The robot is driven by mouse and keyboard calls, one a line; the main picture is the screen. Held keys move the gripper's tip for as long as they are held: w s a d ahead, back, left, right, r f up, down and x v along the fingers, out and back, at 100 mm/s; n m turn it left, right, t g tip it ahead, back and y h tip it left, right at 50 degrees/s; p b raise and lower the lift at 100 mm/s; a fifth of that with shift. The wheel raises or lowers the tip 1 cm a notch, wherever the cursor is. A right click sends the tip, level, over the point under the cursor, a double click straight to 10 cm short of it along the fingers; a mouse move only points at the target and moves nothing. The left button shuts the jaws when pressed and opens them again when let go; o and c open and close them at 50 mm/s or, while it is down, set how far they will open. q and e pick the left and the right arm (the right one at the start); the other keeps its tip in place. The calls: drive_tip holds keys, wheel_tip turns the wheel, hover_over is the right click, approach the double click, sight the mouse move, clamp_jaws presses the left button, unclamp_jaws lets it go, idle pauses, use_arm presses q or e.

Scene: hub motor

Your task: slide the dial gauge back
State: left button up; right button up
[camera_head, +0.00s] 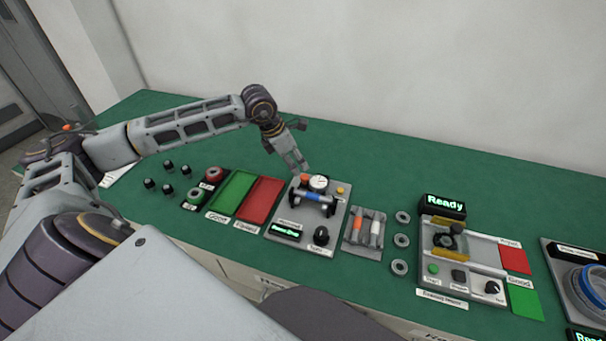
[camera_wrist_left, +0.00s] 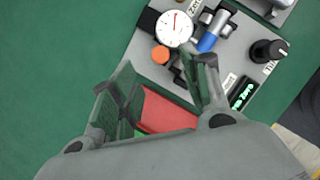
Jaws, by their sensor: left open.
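The dial gauge (camera_head: 319,183) has a round white face and sits at the back of a grey fixture plate (camera_head: 289,222). In the left wrist view the gauge (camera_wrist_left: 174,28) shows near the top, with a red needle and an orange knob (camera_wrist_left: 160,54) beside it. A blue-banded shaft (camera_head: 314,197) lies across the fixture in front of the gauge. My left gripper (camera_head: 303,170) is just behind and left of the gauge, pointing down. In the left wrist view its fingers (camera_wrist_left: 160,90) are apart with nothing between them, below the gauge face. My right gripper is out of view.
Green (camera_head: 233,193) and red (camera_head: 261,200) trays lie left of the fixture. A pen tray (camera_head: 363,233) and several grey rings (camera_head: 401,240) lie to its right. A press station with a "Ready" display (camera_head: 444,206) stands further right. The green table behind is clear.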

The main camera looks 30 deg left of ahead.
sight(305, 176)
use_arm(q)
drive_tip(key=x, duration=0.5)
drive_tip(key=shift+f, duration=0.15)
drive_tip(key=shift+x, duration=1.2)
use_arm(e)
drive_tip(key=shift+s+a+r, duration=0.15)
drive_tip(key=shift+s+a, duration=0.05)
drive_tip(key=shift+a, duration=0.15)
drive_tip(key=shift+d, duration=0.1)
use_arm(q)
drive_tip(key=shift+c, duration=0.8)
drive_tip(key=c, duration=0.7)
clamp_jaws()
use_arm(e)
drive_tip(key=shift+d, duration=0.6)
